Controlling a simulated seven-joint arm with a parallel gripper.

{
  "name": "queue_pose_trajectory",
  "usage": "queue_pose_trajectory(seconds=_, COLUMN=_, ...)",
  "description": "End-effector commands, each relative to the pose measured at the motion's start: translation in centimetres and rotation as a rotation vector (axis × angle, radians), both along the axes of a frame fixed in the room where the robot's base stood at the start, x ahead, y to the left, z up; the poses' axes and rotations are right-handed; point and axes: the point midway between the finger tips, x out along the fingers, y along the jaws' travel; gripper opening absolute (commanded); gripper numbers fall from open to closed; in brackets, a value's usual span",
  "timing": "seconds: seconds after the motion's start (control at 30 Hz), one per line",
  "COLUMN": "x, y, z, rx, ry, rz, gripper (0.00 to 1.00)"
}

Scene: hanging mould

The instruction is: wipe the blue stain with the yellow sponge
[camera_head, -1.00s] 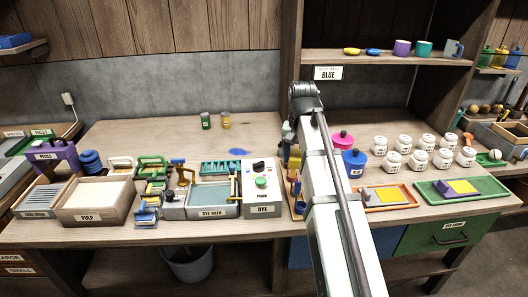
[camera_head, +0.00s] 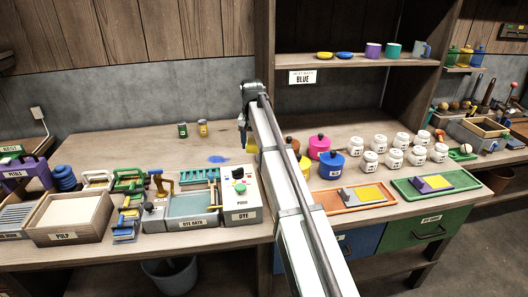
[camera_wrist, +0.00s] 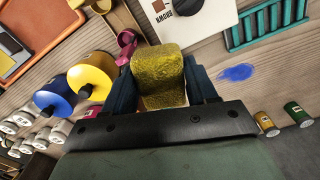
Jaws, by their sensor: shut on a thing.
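The yellow sponge (camera_wrist: 158,75) is a rough block between the two dark fingers of my gripper (camera_wrist: 160,84) in the wrist view. The gripper is shut on it. In the head view my gripper (camera_head: 247,138) is partly hidden by my arm, with a bit of yellow showing at its end. The blue stain (camera_head: 217,159) is a small flat splotch on the bench, just left of the gripper. It also shows in the wrist view (camera_wrist: 237,73), to the right of the sponge and apart from it.
The dye box (camera_head: 240,196) and dye bath (camera_head: 193,204) stand in front of the stain. Two small cans (camera_head: 192,129) stand behind it. Lidded pots (camera_head: 331,164) and white jars (camera_head: 393,158) are to the right. The bench left of the cans is clear.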

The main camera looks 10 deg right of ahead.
Motion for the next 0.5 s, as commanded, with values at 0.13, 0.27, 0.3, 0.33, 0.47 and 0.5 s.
queue_pose_trajectory(seconds=0.13, x=6.4, y=2.0, z=-1.8, rx=0.0, ry=0.002, rz=0.002, gripper=0.33)
queue_pose_trajectory(seconds=0.27, x=10.9, y=3.7, z=-3.6, rx=0.0, ry=0.002, rz=0.001, gripper=0.33)
queue_pose_trajectory(seconds=0.3, x=12.2, y=4.2, z=-4.2, rx=-0.001, ry=0.001, rz=0.001, gripper=0.33)
queue_pose_trajectory(seconds=0.33, x=13.1, y=4.6, z=-4.7, rx=0.0, ry=0.002, rz=0.002, gripper=0.33)
queue_pose_trajectory(seconds=0.47, x=16.5, y=6.1, z=-6.5, rx=0.0, ry=0.001, rz=0.002, gripper=0.33)
queue_pose_trajectory(seconds=0.5, x=17.4, y=6.5, z=-7.0, rx=0.0, ry=0.001, rz=0.001, gripper=0.33)
